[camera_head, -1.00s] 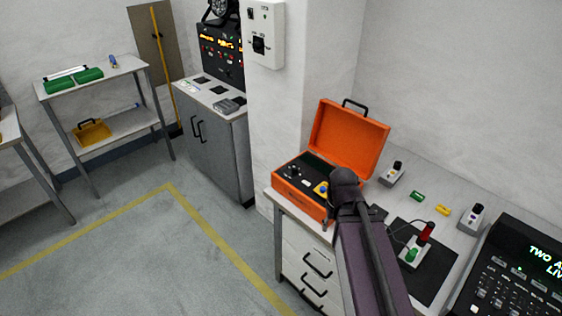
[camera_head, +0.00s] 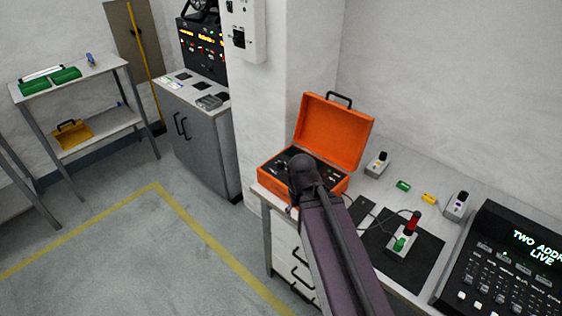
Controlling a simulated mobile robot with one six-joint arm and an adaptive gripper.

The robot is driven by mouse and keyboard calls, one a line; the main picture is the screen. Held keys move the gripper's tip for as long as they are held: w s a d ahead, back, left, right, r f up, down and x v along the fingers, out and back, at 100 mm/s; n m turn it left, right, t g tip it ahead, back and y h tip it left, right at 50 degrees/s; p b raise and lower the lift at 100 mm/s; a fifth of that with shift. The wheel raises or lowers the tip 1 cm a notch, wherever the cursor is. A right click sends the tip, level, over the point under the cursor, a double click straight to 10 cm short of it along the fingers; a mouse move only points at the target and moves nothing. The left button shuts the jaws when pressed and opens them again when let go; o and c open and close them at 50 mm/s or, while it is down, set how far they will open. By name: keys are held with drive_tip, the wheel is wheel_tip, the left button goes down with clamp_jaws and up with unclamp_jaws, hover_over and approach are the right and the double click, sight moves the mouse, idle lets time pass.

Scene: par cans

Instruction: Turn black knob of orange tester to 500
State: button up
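The orange tester (camera_head: 333,135) is an open case on the bench, its lid standing up at the back with a black handle. Its dark panel (camera_head: 272,166) shows to the left of my arm (camera_head: 340,240). Small controls with light marks show at the panel's left, but I cannot make out the black knob's setting or any 500 mark. My arm reaches from the lower right, and its rounded dark end is in front of the panel's middle. My gripper's fingers are hidden behind the arm's end, so I cannot tell whether they touch the knob.
On the bench right of the tester are a grey switch box (camera_head: 377,164), a green block (camera_head: 403,185), a yellow block (camera_head: 429,199) and another box (camera_head: 456,205). A dark mat (camera_head: 425,265) and black console (camera_head: 510,260) lie further right. A grey cabinet (camera_head: 195,140) stands left.

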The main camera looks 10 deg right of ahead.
drive_tip(key=w+r+n+p, duration=0.2)
drive_tip(key=w+n, duration=0.4)
drive_tip(key=w, duration=0.1)
drive_tip(key=w+r+n+p, duration=0.3)
drive_tip(key=w+n, duration=0.3)
drive_tip(key=w, duration=0.2)
wheel_tip(320, 180, up, 4)
drive_tip(key=n+p, duration=0.4)
drive_tip(key=n, duration=0.9)
hover_over(281, 162)
drive_tip(key=shift+r, duration=0.2)
drive_tip(key=shift+f, duration=0.25)
wheel_tip(281, 162, down, 13)
drive_tip(key=b, duration=1.3)
drive_tip(key=shift+f, duration=0.15)
clamp_jaws()
